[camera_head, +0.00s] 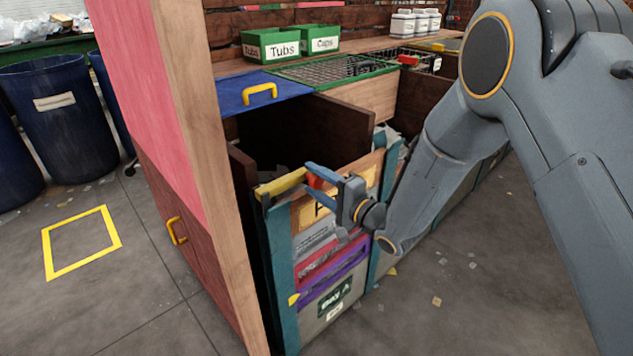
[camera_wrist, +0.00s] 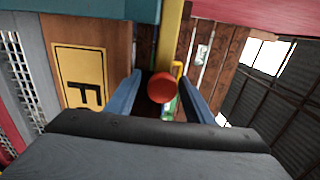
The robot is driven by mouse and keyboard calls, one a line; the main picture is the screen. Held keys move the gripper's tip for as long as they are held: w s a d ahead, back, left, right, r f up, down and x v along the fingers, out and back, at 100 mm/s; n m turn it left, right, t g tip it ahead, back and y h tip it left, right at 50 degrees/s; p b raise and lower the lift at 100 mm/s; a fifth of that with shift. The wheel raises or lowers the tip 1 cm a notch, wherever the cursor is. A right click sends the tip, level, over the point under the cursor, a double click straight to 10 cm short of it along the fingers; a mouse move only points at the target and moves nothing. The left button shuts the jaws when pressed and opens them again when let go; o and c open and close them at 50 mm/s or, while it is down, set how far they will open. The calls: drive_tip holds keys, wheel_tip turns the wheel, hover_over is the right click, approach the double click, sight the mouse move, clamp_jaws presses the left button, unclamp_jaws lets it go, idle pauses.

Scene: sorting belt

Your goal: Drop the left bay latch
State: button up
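The latch shows as a yellow bar (camera_head: 281,184) lying across the top of the bay front, with a red knob at its right end. In the wrist view the yellow bar (camera_wrist: 172,30) runs up from the round red knob (camera_wrist: 162,87). My gripper (camera_head: 314,180) is at the knob end of the bar. In the wrist view its two blue fingers (camera_wrist: 162,98) are apart, one on each side of the knob, with gaps visible. The bay front carries a green "BAY A" label (camera_head: 335,302).
A tall pink and wood panel (camera_head: 180,110) stands close left of the bay. Behind are a blue lid (camera_head: 240,93) with a yellow handle and green tubs (camera_head: 271,45). Dark bins (camera_head: 60,120) stand at the far left. The floor at right is open.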

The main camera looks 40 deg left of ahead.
drive_tip(key=shift+w+d, duration=0.1)
drive_tip(key=shift+d, duration=0.05)
drive_tip(key=s+d+b, duration=0.1)
drive_tip(key=d, duration=0.6)
drive_tip(key=shift+d, duration=0.35)
idle(0.3)
